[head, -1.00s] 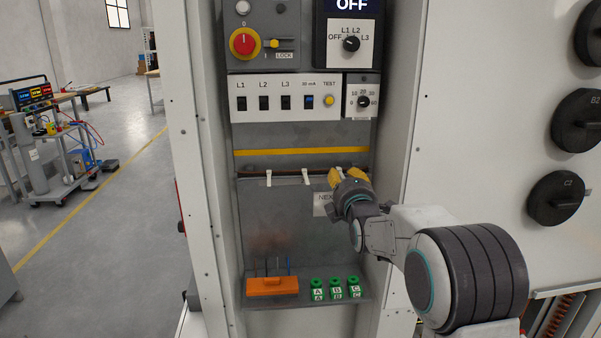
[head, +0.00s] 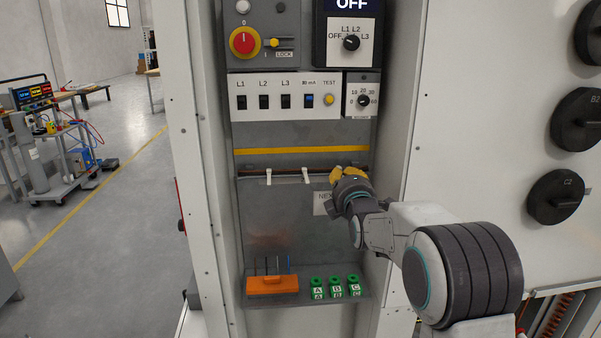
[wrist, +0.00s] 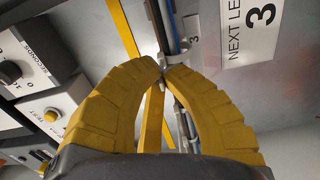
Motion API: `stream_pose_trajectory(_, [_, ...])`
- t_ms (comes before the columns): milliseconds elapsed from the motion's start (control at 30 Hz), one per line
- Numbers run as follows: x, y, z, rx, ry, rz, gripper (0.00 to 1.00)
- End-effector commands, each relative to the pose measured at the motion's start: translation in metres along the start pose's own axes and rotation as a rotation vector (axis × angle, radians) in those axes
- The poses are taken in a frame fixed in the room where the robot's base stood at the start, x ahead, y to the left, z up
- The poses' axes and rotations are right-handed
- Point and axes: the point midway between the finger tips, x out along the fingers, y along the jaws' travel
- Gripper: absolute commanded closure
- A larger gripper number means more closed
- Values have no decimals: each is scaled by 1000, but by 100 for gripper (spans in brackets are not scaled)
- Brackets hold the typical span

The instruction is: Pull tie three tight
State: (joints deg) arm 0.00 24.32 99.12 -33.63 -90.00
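My gripper (head: 350,170) has yellow fingers and is at the right end of the dark cable run in the cabinet. In the wrist view its fingertips (wrist: 163,71) come together on a small pale piece, which appears to be the tail of tie three. The rest of tie three is largely hidden by the fingers. A small tag with a 3 (wrist: 195,43) is beside the cable (wrist: 166,22). Two other white ties, one at left (head: 268,176) and one in the middle (head: 305,175), hang on the cable.
A label reading "NEXT LE... 3" (wrist: 255,30) is on the panel close to my gripper. Below, an orange holder (head: 272,286) with thin rods and green blocks A, B and C (head: 336,288) stand on a ledge. Switch panels (head: 290,97) are above. Cabinet side walls flank the recess.

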Motion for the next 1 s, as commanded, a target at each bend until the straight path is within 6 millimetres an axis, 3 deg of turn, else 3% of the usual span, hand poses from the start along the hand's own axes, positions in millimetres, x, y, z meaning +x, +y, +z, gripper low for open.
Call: stream_pose_trajectory(1000, [-12,-6,0,0,0,-13,100])
